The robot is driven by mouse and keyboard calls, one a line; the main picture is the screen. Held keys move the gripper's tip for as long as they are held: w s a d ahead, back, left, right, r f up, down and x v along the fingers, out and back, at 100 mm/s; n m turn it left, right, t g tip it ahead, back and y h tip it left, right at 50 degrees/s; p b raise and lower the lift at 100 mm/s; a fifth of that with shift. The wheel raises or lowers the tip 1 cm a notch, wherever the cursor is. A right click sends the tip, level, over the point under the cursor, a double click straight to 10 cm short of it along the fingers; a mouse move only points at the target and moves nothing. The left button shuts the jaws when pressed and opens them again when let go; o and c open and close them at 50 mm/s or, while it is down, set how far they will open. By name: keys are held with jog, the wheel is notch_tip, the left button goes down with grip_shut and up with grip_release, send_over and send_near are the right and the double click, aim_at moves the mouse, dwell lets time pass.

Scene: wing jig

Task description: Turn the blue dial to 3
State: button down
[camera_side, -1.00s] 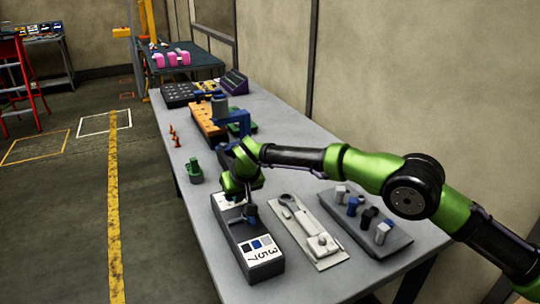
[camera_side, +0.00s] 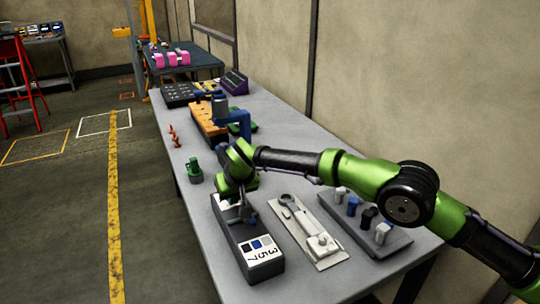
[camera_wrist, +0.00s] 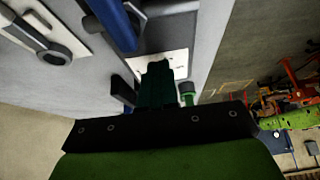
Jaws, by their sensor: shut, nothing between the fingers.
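The grey box (camera_side: 262,263) carries a white label with coloured squares and the numbers 3, 5 and 7. My gripper (camera_side: 241,207) is shut and empty, low over the far end of this box. In the wrist view its dark fingers (camera_wrist: 157,80) are together in front of the box's white panel (camera_wrist: 178,60). A blue bar (camera_wrist: 112,22) stands close beside the fingers, apart from them in the picture; I cannot tell for sure that it is the blue dial. My arm and gripper hide much of the box's far end, so no dial setting can be read.
Right of the box lie a pale plate with a lever (camera_side: 327,259) and a dark board (camera_side: 389,246) with several knobs, one blue. A green part (camera_side: 194,174) stands near the table's left edge. A blue clamp (camera_side: 238,119) and orange block (camera_side: 205,122) are behind.

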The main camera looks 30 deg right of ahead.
jog(key=shift+w+a, duration=0.15)
jog(key=shift+a, duration=0.3)
dwell(0.4)
jog(key=shift+s+a, duration=0.15)
jog(key=shift+s, duration=0.25)
jog(key=shift+r, duration=3.05)
jog(key=shift+w+d+f, duration=0.1)
jog(key=shift+d+f, duration=0.35)
jog(key=shift+f, duration=0.55)
jog(key=shift+w+d+f, duration=0.1)
jog(key=shift+d+f, duration=0.3)
jog(key=shift+f, duration=0.65)
jog(key=shift+w+d+f, duration=0.1)
jog(key=shift+d+f, duration=0.35)
jog(key=shift+f, duration=0.55)
